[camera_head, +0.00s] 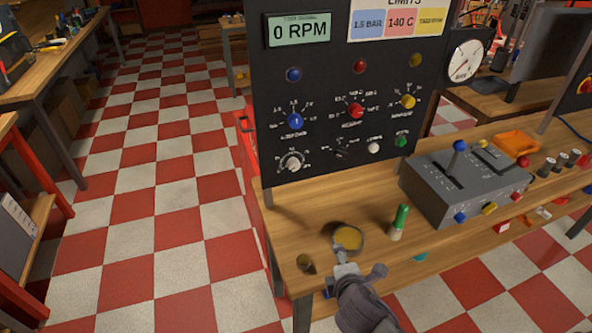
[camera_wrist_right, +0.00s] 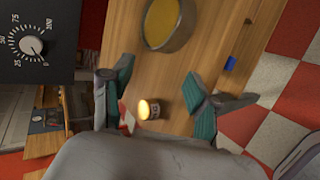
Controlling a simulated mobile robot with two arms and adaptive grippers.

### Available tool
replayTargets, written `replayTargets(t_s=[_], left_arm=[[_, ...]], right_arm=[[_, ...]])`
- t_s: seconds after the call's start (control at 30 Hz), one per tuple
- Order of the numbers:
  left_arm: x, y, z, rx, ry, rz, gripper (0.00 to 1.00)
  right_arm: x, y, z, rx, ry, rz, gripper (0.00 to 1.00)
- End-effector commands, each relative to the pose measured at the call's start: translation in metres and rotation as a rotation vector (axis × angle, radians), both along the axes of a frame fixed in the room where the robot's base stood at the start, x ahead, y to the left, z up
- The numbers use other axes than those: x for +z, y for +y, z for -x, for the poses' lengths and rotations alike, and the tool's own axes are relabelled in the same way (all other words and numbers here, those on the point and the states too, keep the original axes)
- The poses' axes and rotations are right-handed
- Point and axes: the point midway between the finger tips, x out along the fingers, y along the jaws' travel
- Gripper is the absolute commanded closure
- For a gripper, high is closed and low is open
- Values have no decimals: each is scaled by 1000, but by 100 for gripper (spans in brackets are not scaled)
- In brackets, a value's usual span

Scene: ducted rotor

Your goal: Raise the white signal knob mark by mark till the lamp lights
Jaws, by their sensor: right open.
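The white signal knob (camera_head: 291,162) is at the lower left of the dark panel. It also shows at the left of the right wrist view (camera_wrist_right: 32,46), with a scale from 0 to 100 around it; its pointer appears to be near 0. My right gripper (camera_head: 346,262) is over the wooden bench, below and to the right of the knob and apart from it. In the right wrist view its fingers (camera_wrist_right: 157,82) are spread with nothing between the pads. Round blue (camera_head: 293,74), red (camera_head: 360,66) and yellow (camera_head: 415,60) pieces sit higher on the panel; I cannot tell which is the lamp.
A bowl with yellow contents (camera_head: 349,238) stands close to my right gripper. A small cylinder (camera_head: 306,265) stands at the bench's near-left corner. A green-handled tool (camera_head: 399,219) and a grey lever box (camera_head: 462,185) are to the right. The display (camera_head: 303,30) reads 0 RPM.

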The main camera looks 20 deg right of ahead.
Motion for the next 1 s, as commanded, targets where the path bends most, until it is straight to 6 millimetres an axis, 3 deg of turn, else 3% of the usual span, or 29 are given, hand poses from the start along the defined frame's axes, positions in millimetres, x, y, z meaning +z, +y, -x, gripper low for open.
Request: replayTargets(t_s=[0.03, 0.2, 0.43, 0.67, 1.0], left_arm=[[-1, 2, 0, 0, 1, -2, 54], [-2, 8, 0, 3, 1, -9, 54], [-3, 8, 1, 4, 2, -10, 54], [0, 8, 2, 3, 4, -10, 54], [8, 7, 3, 1, 5, -9, 54]], right_arm=[[15, 0, -17, 86, -48, 130, 40], [64, 10, -60, 361, -189, 627, 40], [112, 32, -91, 600, -323, 1243, 40], [120, 37, -110, 634, -341, 1362, 40], [121, 40, -181, 632, -340, 1354, 40]])
